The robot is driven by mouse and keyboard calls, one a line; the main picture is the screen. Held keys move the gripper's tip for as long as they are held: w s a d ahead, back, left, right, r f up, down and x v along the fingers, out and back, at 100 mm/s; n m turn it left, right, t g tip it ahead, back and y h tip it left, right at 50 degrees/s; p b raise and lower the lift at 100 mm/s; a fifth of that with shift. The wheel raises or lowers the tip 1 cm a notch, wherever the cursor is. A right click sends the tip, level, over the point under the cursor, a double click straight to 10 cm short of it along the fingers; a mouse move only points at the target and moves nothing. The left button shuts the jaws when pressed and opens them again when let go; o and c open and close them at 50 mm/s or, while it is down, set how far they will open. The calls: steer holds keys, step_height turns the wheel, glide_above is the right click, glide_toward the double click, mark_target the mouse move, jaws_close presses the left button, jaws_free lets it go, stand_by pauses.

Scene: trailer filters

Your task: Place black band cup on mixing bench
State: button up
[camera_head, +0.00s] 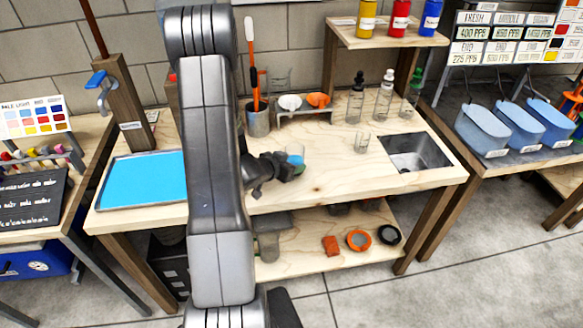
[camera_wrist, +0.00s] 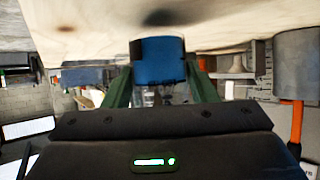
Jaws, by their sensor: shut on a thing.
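The mixing bench (camera_head: 335,178) is a pale wooden table in the middle of the head view, with a sink at its right. My gripper (camera_head: 296,164) is low over the bench top, left of its middle. In the wrist view, which looks upside down, the blue cup (camera_wrist: 158,60) sits between my green fingers (camera_wrist: 160,82), close to the wooden surface. I cannot tell whether it touches the bench.
A small clear glass (camera_head: 362,143) stands to the right, before the sink (camera_head: 414,152). Dropper bottles (camera_head: 384,95) stand behind. A grey pot (camera_head: 258,121) with an orange-handled tool and a small rack (camera_head: 303,114) are behind my gripper. A blue tray (camera_head: 143,180) is left.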

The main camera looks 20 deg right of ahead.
steer(key=shift+f, duration=0.75)
steer(key=shift+f, duration=0.1)
steer(key=shift+f, duration=0.15)
steer(key=o, duration=1.1)
steer(key=shift+r, duration=0.4)
steer(key=v, duration=1.2)
steer(key=shift+f, duration=0.15)
